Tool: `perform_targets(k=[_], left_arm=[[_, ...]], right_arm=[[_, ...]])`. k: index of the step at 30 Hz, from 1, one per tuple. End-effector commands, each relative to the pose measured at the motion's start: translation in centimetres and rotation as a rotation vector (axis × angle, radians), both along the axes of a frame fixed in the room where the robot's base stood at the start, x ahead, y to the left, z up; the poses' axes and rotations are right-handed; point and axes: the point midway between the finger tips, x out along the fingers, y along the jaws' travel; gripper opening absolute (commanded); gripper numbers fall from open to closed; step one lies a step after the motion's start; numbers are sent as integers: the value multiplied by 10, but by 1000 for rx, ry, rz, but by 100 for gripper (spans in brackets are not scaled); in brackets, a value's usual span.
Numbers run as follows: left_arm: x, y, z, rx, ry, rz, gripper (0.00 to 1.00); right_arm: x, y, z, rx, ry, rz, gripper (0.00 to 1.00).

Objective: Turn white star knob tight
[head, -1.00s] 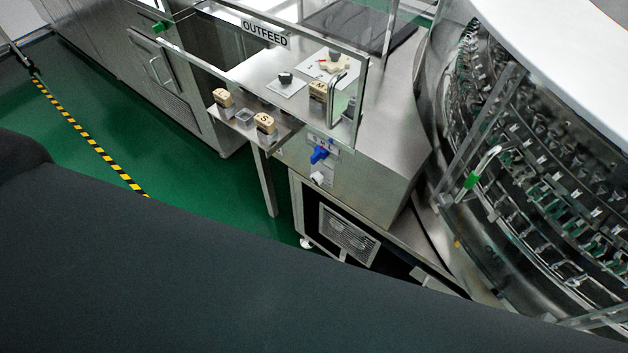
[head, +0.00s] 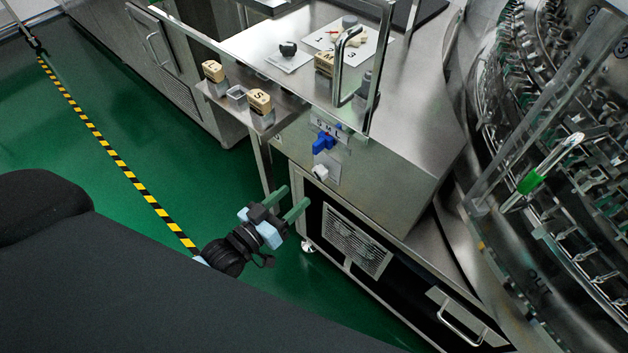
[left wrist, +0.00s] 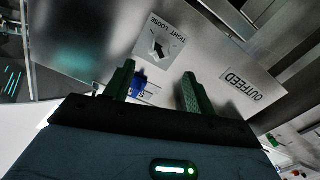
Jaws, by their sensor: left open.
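The white star knob (head: 320,172) sits on the front face of the steel cabinet, below a blue handle (head: 323,143). In the left wrist view the knob (left wrist: 161,46) shows on a grey plate marked TIGHT and LOOSE, beyond the fingertips. My left gripper (head: 296,195) is open and empty, with its two green fingers pointing toward the cabinet. It is below and left of the knob in the head view and apart from it. The fingers also show in the left wrist view (left wrist: 158,72). My right gripper is not in view.
A small shelf with wooden lettered blocks (head: 260,102) juts out left of the cabinet. A clear guard with a metal handle (head: 343,66) stands above. The round washer drum (head: 560,150) is at right. Green floor (head: 190,160) is open at left.

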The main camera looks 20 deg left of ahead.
Motion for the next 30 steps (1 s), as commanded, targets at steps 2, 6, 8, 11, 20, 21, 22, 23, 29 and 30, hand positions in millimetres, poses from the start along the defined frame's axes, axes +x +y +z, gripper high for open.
perform_targets(k=[2, 6, 8, 11, 20, 21, 22, 23, 29, 30], left_arm=[[1, 0, 1, -2, -4, 0, 55], [4, 0, 2, -1, -4, 0, 55], [8, -2, 2, -2, -5, 1, 55], [19, -6, 2, -2, -6, 1, 55], [60, -20, 1, 0, -4, 1, 55], [63, -22, 1, 0, -3, 1, 55], [66, -23, 1, -1, -3, 1, 55], [68, -24, 1, 0, -3, 1, 55], [74, -27, 1, 1, -2, -1, 55], [75, -27, 1, 1, -2, -1, 55]], right_arm=[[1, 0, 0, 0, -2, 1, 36], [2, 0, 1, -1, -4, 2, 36], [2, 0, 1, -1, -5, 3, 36], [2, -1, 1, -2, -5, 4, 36], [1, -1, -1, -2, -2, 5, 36], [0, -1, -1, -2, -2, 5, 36], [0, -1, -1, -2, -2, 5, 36], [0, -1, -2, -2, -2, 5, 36], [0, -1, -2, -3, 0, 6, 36], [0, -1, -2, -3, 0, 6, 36]])
